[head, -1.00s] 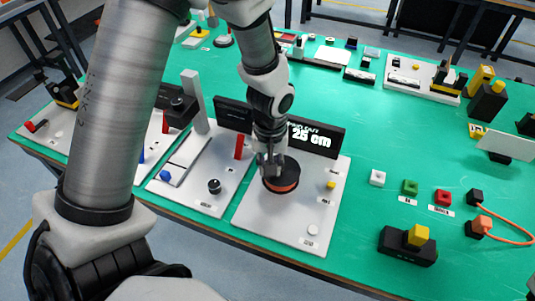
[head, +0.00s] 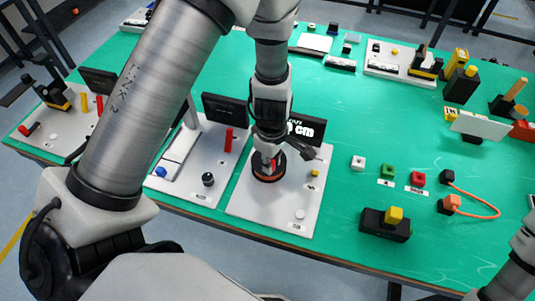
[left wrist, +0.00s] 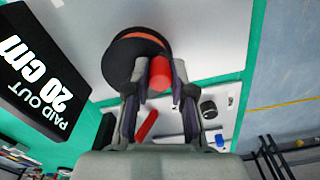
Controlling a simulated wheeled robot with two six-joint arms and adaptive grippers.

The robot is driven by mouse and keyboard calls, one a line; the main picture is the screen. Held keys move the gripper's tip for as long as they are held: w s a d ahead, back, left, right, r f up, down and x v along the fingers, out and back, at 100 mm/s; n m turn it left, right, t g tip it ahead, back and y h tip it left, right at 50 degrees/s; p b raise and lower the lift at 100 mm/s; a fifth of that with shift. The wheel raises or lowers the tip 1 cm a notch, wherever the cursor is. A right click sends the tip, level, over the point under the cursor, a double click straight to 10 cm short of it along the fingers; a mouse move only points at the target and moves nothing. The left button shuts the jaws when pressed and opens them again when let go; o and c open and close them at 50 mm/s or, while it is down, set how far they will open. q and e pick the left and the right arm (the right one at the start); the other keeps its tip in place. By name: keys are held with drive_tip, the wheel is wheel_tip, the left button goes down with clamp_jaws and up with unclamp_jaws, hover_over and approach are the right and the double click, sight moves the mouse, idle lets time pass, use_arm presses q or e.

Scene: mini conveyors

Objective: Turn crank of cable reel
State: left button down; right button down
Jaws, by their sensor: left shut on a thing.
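The cable reel (head: 268,177) is a black drum with an orange band, flat on a white board (head: 245,207). In the left wrist view the reel (left wrist: 118,62) lies just beyond my fingertips. Its red crank handle (left wrist: 160,75) stands between the two fingers of my left gripper (left wrist: 160,68), which is shut on it. In the head view my left gripper (head: 271,157) is over the reel and hides part of it. The counter display (left wrist: 45,80) behind reads "PAID OUT 20 cm". My right gripper is out of view; only part of that arm shows at the lower right.
A yellow button (head: 315,173) and a white knob (head: 299,214) are on the same board. A neighbouring board to the left carries a red post (head: 228,140) and a black knob (head: 208,179). A black box with a yellow top (head: 386,222) stands to the right.

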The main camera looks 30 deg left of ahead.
sight(274, 161)
use_arm(q)
drive_tip(key=shift+w+d+n+p, duration=0.25)
drive_tip(key=shift+n+p, duration=0.45)
drive_tip(key=shift+n, duration=0.4)
drive_tip(key=c, duration=1)
unclamp_jaws()
wheel_tip(274, 161, up, 12)
drive_tip(key=shift+w, duration=0.1)
